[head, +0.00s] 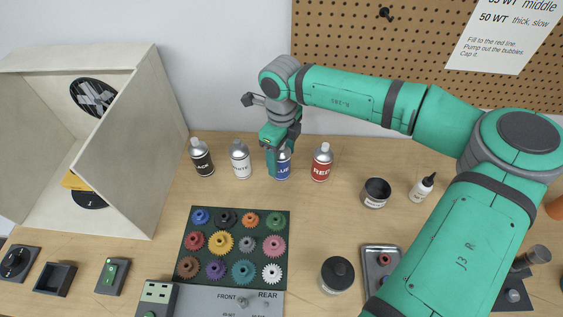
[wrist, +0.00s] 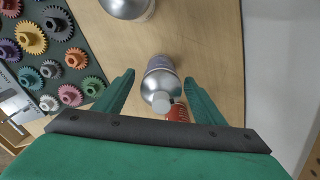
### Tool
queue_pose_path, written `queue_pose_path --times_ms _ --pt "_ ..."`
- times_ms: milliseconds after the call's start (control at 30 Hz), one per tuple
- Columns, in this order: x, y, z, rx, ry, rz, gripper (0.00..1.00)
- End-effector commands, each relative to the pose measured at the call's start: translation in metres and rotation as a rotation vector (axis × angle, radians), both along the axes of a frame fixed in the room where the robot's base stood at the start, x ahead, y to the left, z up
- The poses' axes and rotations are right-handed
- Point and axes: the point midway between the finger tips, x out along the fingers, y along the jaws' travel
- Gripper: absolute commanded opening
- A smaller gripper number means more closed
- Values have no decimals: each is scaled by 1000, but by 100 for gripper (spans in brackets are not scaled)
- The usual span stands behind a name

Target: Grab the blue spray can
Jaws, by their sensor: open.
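The blue spray can (head: 283,167) stands upright on the bench between the white can and the red can. It has a silver top, and its label is partly covered by my gripper (head: 276,165) in the head view. In the wrist view my gripper (wrist: 159,78) is open, with one finger on each side of the blue can (wrist: 160,83). The can shows silver and pale blue between the fingers; I cannot tell whether either finger touches it.
The white can (head: 240,160) and black can (head: 202,158) stand to the left, the red can (head: 321,164) close at the right. A gear board (head: 233,214) lies in front. A pegboard (head: 345,40) is on the wall behind. A dark jar (head: 375,193) stands further right.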

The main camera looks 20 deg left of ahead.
Motion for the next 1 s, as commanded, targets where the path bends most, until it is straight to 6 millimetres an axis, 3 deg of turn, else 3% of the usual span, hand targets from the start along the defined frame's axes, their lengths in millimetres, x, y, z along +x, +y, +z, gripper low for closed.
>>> queue_pose_path --times_ms 133,400,600,1000 --pt "0 0 -20 1 2 -1 64" --pt "1 -2 -24 1 0 -3 64" --pt "1 -2 -24 1 0 -3 16" --pt "1 -2 -20 1 -1 -3 15"
